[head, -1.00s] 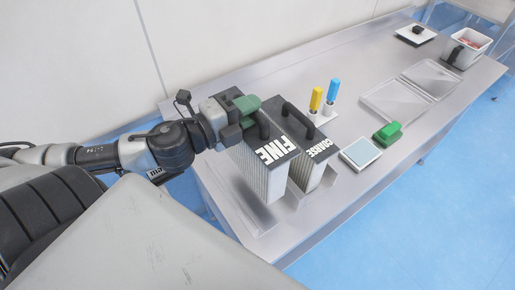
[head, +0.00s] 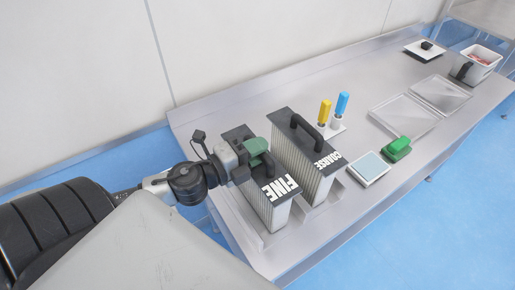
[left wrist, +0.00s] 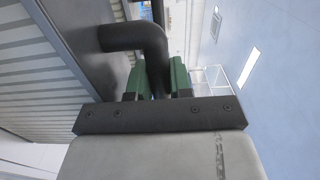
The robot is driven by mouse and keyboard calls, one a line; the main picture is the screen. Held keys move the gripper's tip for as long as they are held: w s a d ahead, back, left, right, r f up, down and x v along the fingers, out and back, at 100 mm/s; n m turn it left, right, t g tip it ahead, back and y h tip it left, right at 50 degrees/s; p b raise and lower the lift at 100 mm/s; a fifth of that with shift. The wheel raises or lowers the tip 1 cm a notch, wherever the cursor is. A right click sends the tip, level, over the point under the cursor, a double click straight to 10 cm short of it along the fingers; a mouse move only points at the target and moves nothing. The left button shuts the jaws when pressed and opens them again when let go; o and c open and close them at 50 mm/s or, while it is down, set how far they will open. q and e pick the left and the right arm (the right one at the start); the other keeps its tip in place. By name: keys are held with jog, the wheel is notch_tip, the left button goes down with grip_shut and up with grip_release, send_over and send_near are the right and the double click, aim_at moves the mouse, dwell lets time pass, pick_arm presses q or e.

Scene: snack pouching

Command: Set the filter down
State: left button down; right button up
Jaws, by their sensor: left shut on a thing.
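The filter marked FINE (head: 276,191) is a pleated grey block with a black top and a black handle. It stands upright at the left end of the steel table, in or at a metal holder. My left gripper (head: 262,154) is shut on its handle; the green fingers also show at the black handle in the left wrist view (left wrist: 162,78). The filter's base is partly hidden, so I cannot tell whether it touches the table. The filter marked COARSE (head: 303,160) stands upright just right of it, with a gap between them. My right gripper is not in view.
Yellow (head: 324,111) and blue (head: 341,104) handled tools stand in a white holder behind. A pale blue pad (head: 369,168), green brush (head: 398,147), clear trays (head: 404,117) and a white container (head: 477,64) lie to the right. The table's front edge is close.

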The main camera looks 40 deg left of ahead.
pick_arm(q)
jog(key=c, duration=1)
grip_release()
jog(key=shift+f, duration=0.1)
jog(key=shift+r, duration=0.3)
jog(key=shift+s+a+f, duration=0.1)
jog(key=shift+s+f, duration=0.15)
jog(key=shift+f, duration=0.05)
jog(key=shift+b+v, duration=1.75)
jog(key=shift+v, duration=4)
jog(key=shift+r, duration=0.15)
